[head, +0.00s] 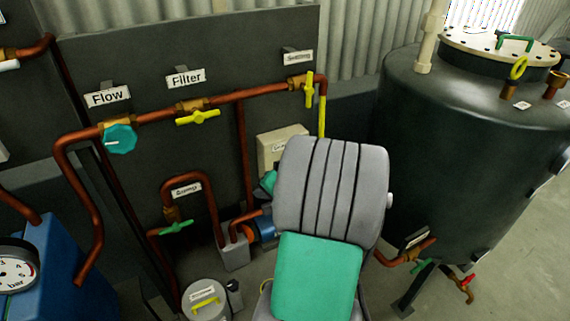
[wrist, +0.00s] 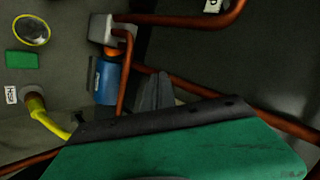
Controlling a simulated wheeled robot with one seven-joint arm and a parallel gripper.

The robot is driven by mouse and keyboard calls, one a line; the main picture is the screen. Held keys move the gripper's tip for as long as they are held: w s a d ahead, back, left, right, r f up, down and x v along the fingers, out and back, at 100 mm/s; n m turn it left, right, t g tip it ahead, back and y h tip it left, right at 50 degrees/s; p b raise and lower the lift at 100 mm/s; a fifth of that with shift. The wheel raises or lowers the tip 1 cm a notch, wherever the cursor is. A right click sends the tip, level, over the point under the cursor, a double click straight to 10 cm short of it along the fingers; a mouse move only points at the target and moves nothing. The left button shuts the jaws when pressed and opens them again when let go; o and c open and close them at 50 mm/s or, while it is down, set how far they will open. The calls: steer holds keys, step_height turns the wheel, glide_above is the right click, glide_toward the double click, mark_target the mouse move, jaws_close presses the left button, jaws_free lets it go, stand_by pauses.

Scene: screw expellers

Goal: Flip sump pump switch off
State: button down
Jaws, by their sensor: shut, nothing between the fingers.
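A beige box (head: 281,146) with a white label that I cannot fully read is mounted low on the dark panel in the head view. My grey and green arm covers its lower right part, and I cannot make out a switch lever or its position. My gripper (wrist: 157,88) shows in the wrist view as grey fingertips held together beyond the dark edge of its green body. It is shut and empty. In the head view my arm hides the fingertips, and whether they touch the box cannot be told. The box is not recognizable in the wrist view.
A blue pump (head: 263,228) and grey block (head: 236,254) sit below the box; the pump also shows in the wrist view (wrist: 107,82). Copper pipes (head: 240,97) with valves cross the panel. A large dark tank (head: 465,130) stands at right, with floor showing beside it.

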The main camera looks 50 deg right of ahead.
steer(key=s+d+m+t+h, duration=0.2)
steer(key=s+d+m, duration=0.4)
steer(key=d, duration=0.6)
steer(key=shift+s+d+r+m+t+h, duration=0.2)
steer(key=shift+m+t+h, duration=0.15)
steer(key=shift+h, duration=0.45)
steer(key=r+p+x, duration=0.1)
steer(key=p+x, duration=0.2)
steer(key=x, duration=1)
steer(key=shift+w+d+r, duration=0.15)
steer(key=shift+w+r, duration=0.05)
steer(key=shift+w, duration=0.35)
steer(key=shift+d+p, duration=0.1)
steer(key=shift+p, duration=0.2)
